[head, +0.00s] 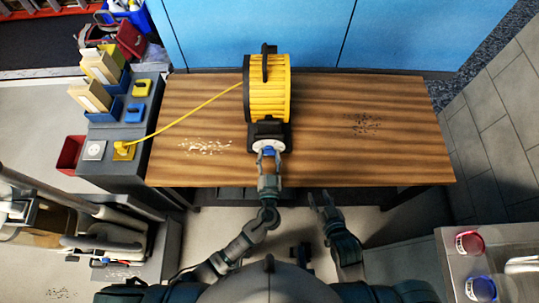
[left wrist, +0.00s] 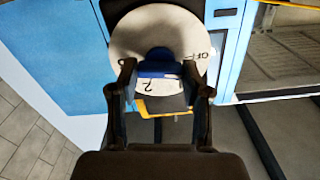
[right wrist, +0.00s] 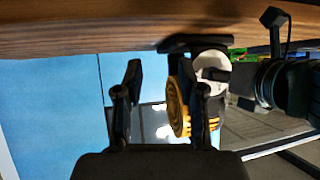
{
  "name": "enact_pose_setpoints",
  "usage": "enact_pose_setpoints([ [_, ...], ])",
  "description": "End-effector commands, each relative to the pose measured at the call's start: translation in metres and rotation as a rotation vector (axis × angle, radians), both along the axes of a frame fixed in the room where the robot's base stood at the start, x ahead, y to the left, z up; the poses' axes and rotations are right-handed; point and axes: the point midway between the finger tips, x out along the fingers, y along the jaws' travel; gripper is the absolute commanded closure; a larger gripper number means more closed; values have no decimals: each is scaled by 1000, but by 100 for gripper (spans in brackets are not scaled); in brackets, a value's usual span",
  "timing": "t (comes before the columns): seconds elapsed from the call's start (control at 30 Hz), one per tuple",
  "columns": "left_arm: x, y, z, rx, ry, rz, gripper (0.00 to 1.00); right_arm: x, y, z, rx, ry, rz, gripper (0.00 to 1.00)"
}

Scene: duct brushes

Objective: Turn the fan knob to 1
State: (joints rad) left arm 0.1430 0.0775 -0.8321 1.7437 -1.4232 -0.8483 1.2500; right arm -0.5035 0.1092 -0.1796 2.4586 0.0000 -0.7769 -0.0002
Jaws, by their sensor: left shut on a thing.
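The yellow fan (head: 268,102) stands on the wooden table (head: 390,150), its black control box facing me. A white dial with a blue knob (left wrist: 158,62) is on its front. In the left wrist view "OFF" shows at the dial's right and a "2" below the knob. My left gripper (head: 268,156) is at the dial, its fingers shut on the knob's two sides and hiding part of it. My right gripper (head: 324,200) is empty in front of the table's edge. Its fingers are apart in the right wrist view (right wrist: 164,85), where the yellow fan shows behind.
A yellow cord (head: 187,117) runs from the fan to a yellow plug (head: 124,150) on the grey side bench. Pale debris (head: 205,146) and dark debris (head: 362,124) lie on the table either side of the fan. A counter with red and blue items stands at lower right.

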Motion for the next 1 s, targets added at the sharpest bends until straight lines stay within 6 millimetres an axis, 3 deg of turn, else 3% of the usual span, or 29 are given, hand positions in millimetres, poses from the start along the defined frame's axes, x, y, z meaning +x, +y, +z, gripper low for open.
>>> enact_pose_setpoints([
  [0.4,0,-3,0,381,0,-4,87,9,4,8,19,-81,4,61],
  [1.0,0,-5,-1,806,0,-7,87,1,0,-2,-2,0,2,61],
])
